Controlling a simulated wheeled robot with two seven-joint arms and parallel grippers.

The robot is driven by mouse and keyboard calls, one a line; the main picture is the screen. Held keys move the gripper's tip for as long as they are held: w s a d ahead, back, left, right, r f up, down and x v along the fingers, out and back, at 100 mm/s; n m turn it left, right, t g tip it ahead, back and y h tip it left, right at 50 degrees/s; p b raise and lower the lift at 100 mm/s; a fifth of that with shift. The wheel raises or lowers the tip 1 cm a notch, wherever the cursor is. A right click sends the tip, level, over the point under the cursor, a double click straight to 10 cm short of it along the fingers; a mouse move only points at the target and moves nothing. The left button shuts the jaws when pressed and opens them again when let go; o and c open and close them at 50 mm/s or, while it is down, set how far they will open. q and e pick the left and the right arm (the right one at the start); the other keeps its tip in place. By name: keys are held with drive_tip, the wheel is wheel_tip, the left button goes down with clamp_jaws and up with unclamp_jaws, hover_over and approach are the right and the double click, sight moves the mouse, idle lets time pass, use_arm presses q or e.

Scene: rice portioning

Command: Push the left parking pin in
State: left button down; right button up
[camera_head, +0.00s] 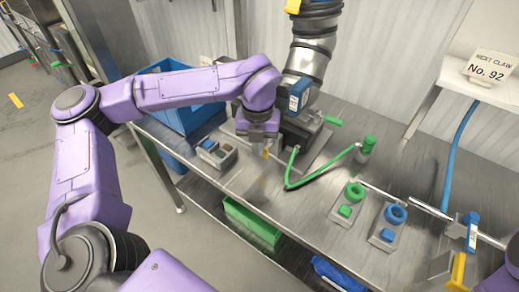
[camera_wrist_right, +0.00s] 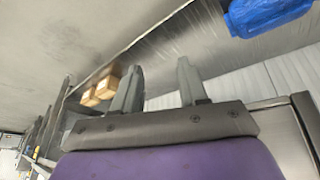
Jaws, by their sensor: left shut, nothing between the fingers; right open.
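A dark machine base (camera_head: 296,133) stands at the back of the steel bench under a thick ribbed metal arm (camera_head: 309,57). A green handle or pin (camera_head: 333,120) sticks out on its right side. My left gripper (camera_head: 265,152) points down at the base's left side, shut and empty, beside a small yellow part. The left parking pin cannot be made out; my gripper and wrist cover that side. My right gripper (camera_wrist_right: 159,67) is open and empty in the right wrist view, away from the machine.
A blue crate (camera_head: 178,116) stands left of my gripper, with a small grey box (camera_head: 216,153) near it. A green bin (camera_head: 252,222) is below.

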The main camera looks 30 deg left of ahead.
use_arm(q)
wheel_tip(320, 180, up, 7)
drive_tip(key=s+p, duration=0.1)
drive_tip(key=p, duration=0.4)
drive_tip(key=shift+p, duration=0.4)
